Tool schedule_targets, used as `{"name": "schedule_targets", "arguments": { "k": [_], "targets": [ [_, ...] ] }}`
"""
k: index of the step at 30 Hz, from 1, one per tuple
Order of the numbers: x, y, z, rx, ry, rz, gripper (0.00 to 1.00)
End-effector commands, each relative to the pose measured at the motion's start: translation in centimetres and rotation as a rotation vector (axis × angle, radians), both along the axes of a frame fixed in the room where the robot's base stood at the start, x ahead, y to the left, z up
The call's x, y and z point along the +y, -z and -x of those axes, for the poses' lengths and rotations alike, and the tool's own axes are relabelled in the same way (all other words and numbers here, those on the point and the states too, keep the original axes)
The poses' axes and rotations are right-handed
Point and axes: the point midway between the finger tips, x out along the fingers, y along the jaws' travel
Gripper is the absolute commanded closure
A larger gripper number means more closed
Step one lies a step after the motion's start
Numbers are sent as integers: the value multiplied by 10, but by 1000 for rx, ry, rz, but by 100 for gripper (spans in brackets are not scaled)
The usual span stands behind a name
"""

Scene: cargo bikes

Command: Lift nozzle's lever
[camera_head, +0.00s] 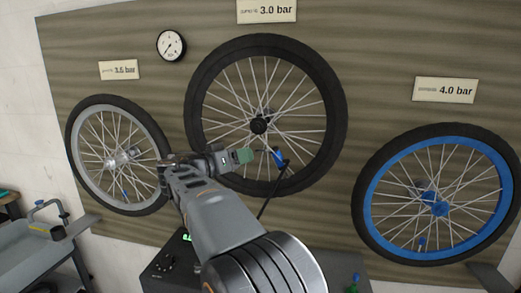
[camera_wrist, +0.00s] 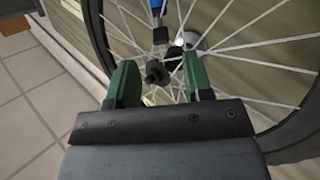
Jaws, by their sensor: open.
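The blue nozzle (camera_head: 279,158) is at the lower part of the middle wheel, with a black hose hanging below it. In the wrist view a blue piece with a black end (camera_wrist: 158,12), likely the nozzle, shows at the top edge, beyond the fingers. Its lever cannot be made out clearly. My gripper (camera_head: 248,155) has green fingers and is just left of the nozzle in the head view, apart from it. In the wrist view my gripper (camera_wrist: 160,76) is open and empty. A dark round part, apparently the hub, shows between the fingers, farther off.
The middle wheel (camera_head: 196,92) hangs on a wooden panel under a 3.0 bar sign (camera_head: 267,10). A grey-rimmed wheel (camera_head: 76,160) is left and a blue-rimmed wheel (camera_head: 364,200) right. A dark box (camera_head: 165,268) stands below. A gauge (camera_head: 171,45) hangs upper left.

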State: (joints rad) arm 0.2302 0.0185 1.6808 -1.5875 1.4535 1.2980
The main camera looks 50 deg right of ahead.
Motion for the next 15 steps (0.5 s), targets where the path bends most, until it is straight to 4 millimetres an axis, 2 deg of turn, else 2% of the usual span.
{"name": "schedule_targets", "arguments": {
  "k": [1, 6, 15],
  "targets": [
    [-11, -2, 2, 3, 4, -1, 53],
    [-40, -2, 5, 3, 4, -1, 53],
    [-70, 0, 7, 3, -1, -2, 53]
  ]
}}
